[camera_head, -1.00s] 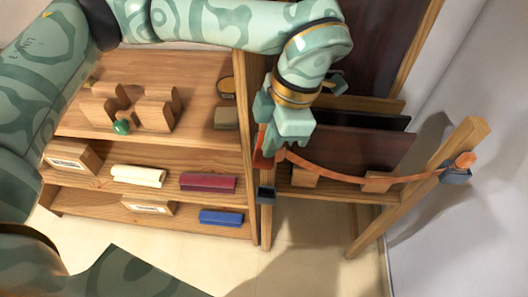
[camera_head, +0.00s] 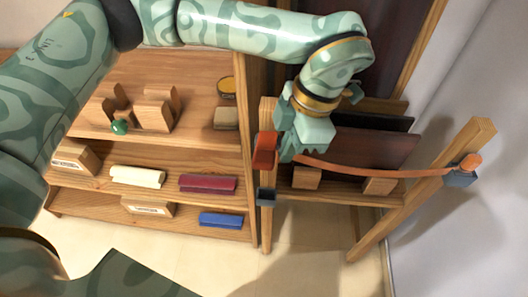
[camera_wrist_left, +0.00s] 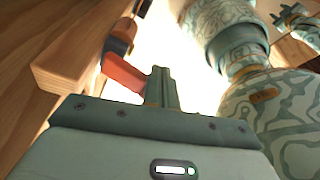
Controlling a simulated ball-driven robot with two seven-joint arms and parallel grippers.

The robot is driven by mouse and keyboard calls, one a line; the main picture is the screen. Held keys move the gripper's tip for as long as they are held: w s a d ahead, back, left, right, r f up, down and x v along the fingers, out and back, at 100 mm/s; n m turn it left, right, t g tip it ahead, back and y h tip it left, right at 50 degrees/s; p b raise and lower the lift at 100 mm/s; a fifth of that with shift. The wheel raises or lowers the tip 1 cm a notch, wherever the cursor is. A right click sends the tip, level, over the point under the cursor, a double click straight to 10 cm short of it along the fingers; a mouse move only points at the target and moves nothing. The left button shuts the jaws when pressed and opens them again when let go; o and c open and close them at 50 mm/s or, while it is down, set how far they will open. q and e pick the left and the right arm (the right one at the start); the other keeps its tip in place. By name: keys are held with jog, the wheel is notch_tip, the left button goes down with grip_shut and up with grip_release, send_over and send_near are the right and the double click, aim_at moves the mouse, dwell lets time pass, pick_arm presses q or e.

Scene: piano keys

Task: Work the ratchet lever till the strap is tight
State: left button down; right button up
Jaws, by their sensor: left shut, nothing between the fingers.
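The orange strap (camera_head: 385,173) runs between two wooden posts in the head view, sagging slightly. Its right end meets a grey fitting with an orange piece (camera_head: 465,167). The red-orange ratchet lever (camera_head: 265,150) stands at the left post, just left of my left gripper (camera_head: 287,157). My left gripper is shut and empty, its fingertips close to the lever and the strap's left end; contact is unclear. In the left wrist view its fingers (camera_wrist_left: 160,88) are together beside an orange-red piece (camera_wrist_left: 124,74). A small claw-like part, perhaps my right gripper (camera_wrist_left: 293,18), shows at the upper right; its jaw state is unclear.
Dark boards (camera_head: 375,148) stand in a rack behind the strap, with wooden blocks (camera_head: 306,178) below. A white wall (camera_head: 480,60) closes the right. Floor in front is open.

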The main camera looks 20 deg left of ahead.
pick_arm(q)
jog(key=shift+r, duration=0.1)
